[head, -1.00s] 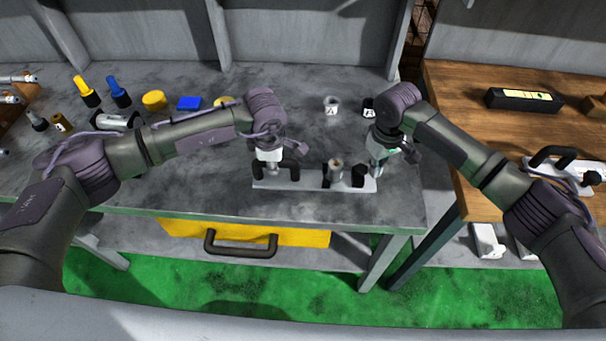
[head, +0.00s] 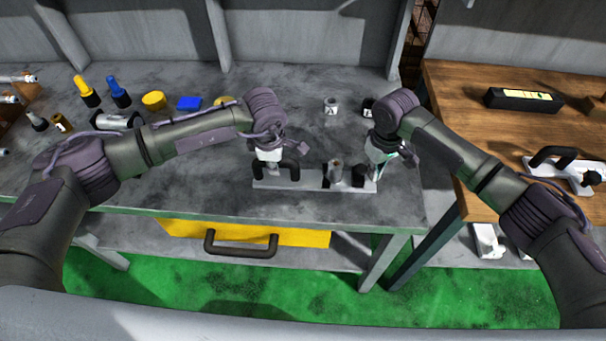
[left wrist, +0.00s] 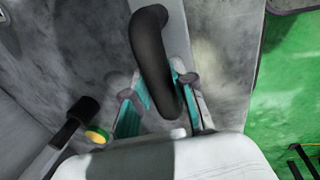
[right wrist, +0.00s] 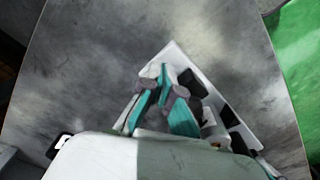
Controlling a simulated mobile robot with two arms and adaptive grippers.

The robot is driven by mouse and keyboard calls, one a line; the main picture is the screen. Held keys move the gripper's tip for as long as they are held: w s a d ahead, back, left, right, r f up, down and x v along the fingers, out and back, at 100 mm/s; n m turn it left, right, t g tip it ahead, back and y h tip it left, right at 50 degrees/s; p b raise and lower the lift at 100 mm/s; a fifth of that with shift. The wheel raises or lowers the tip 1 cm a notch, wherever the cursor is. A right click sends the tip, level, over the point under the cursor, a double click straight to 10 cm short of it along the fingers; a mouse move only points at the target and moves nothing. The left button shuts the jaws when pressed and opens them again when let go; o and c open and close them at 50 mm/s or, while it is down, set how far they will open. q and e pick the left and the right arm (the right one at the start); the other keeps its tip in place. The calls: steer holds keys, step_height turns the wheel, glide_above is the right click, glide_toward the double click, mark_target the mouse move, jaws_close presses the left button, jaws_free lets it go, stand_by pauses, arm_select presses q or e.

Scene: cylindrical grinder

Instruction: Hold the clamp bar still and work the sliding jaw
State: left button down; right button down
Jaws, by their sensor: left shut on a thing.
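The clamp bar (head: 305,183) is a long pale plate lying on the grey bench near its front edge. Its black arched handle (head: 290,168) stands at the left end and also shows in the left wrist view (left wrist: 152,55). My left gripper (left wrist: 158,88) is shut on this handle, a finger on each side. A grey post (head: 336,171) and a black block (head: 358,176), perhaps the sliding jaw, are toward the bar's right end. My right gripper (head: 382,160) is just above that end. In the right wrist view its fingertips (right wrist: 165,82) are close together; contact is unclear.
Behind the bar stand a small labelled grey cup (head: 331,106) and a dark one (head: 368,107). Yellow and blue parts lie at the back left. A wooden table (head: 480,120) with another handled plate (head: 565,172) is at the right. Bare bench separates bar and cups.

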mark_target(356, 168)
steer(key=shift+f, duration=0.8)
steer(key=shift+r, duration=0.1)
stand_by(0.3)
steer(key=shift+r, duration=1.65)
arm_select(q)
steer(key=shift+d, duration=0.15)
arm_select(e)
steer(key=shift+s+a, duration=0.15)
steer(key=shift+a, duration=2.3)
steer(key=shift+r, duration=1.2)
arm_select(q)
steer(key=shift+a, duration=0.25)
arm_select(e)
steer(key=shift+d+r, duration=0.2)
steer(key=shift+r, duration=0.55)
steer(key=shift+d+r, duration=0.25)
steer(key=shift+r, duration=0.55)
steer(key=shift+d+r, duration=0.2)
steer(key=shift+r, duration=0.55)
